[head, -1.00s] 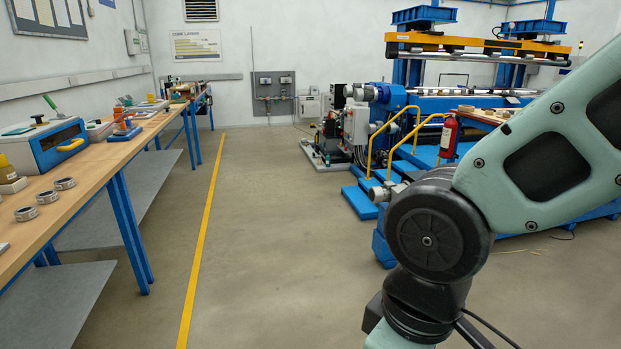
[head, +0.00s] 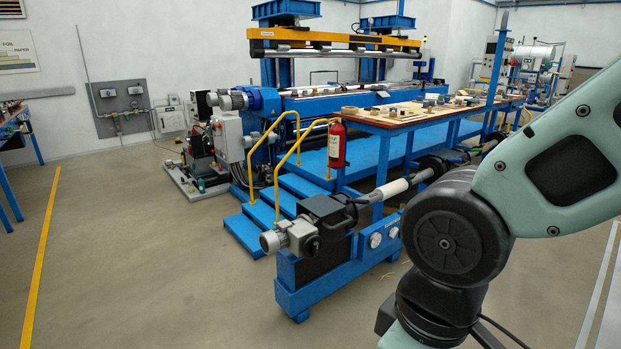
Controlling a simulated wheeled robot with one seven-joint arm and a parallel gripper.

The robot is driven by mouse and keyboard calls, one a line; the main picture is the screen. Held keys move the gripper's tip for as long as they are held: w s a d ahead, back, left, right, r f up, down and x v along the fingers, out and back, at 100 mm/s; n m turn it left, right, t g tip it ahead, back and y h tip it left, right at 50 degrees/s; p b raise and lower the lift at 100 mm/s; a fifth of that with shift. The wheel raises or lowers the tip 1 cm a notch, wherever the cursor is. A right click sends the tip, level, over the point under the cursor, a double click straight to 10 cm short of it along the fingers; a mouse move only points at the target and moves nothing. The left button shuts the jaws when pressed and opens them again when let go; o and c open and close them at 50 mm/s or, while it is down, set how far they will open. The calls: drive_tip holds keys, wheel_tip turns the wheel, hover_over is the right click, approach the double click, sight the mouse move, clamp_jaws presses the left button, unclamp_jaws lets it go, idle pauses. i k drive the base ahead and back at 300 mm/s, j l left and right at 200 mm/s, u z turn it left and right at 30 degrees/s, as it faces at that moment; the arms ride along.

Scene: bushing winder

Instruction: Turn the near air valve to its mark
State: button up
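A grey wall panel (head: 122,100) with small gauges or boxes and pipework hangs on the back wall at the left of the head view. Thin pipes (head: 128,113) run across its lower part. Any air valve there is too small to make out, and so is a mark. My arm crosses the right side of the view, well away from the panel. My gripper is out of the picture, so its state does not show.
A blue winding machine (head: 355,100) with blue steps (head: 262,215) and yellow handrails fills the middle. A low blue unit with a grey motor (head: 290,237) stands in front. A red extinguisher (head: 337,145) is by the steps. Open floor (head: 130,240) lies at left.

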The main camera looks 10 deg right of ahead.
sight(393, 231)
drive_tip(key=i+l+z, duration=0.25)
drive_tip(key=i, duration=0.25)
drive_tip(key=i+l+z, duration=0.25)
drive_tip(key=i, duration=0.3)
drive_tip(key=i+l, duration=0.1)
drive_tip(key=i, duration=0.35)
drive_tip(key=i+j+u, duration=0.1)
drive_tip(key=i, duration=0.7)
drive_tip(key=i+j+u, duration=0.1)
drive_tip(key=i, duration=0.75)
